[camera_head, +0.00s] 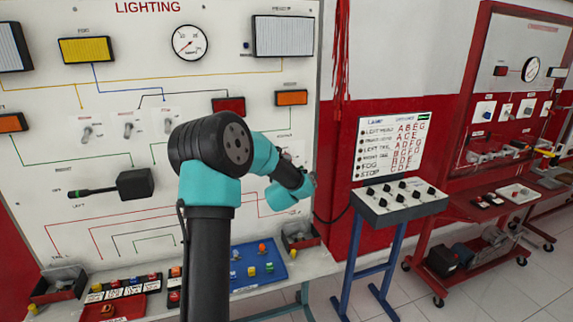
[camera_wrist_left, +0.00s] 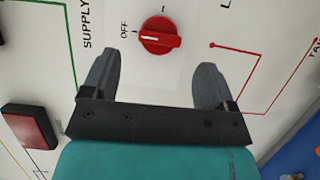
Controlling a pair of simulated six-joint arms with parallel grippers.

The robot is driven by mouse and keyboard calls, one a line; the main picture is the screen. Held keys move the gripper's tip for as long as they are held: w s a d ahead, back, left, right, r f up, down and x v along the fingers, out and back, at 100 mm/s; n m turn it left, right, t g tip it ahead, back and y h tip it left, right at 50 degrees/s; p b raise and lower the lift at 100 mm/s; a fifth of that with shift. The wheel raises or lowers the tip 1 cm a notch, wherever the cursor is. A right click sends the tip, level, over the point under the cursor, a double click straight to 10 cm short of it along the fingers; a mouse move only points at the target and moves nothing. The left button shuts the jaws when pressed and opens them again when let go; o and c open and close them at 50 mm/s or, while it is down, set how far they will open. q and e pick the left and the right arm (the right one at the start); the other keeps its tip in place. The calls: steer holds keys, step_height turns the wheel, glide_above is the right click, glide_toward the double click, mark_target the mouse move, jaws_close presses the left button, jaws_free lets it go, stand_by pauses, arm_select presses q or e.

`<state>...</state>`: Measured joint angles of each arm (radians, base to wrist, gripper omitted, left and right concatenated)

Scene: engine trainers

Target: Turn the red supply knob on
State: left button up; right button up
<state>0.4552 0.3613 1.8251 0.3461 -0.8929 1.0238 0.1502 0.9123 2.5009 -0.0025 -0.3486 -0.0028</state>
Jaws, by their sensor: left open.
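The red supply knob (camera_wrist_left: 161,36) is a round knob with a raised bar, on the white panel beside the words SUPPLY and OFF. Its bar lies across the left wrist view, roughly in line with the OFF mark at its left; another mark is above it. My left gripper (camera_wrist_left: 158,60) is open and empty. Its two grey fingers are spread at either side below the knob in the picture, with no contact visible. In the head view my left arm stands before the panel and hides the knob and most of the gripper. My right gripper is not in view.
A red block (camera_wrist_left: 30,128) is on the panel at the left of the wrist view. The lighting board (camera_head: 60,130) holds switches, lamps and a black lever (camera_head: 120,187). A blue tray (camera_head: 275,268) lies below; a control box (camera_head: 398,205) stands right.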

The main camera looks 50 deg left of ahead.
arm_select(q)
steer(key=shift+x, duration=2.6)
steer(key=shift+c, duration=0.2)
steer(key=c, duration=0.9)
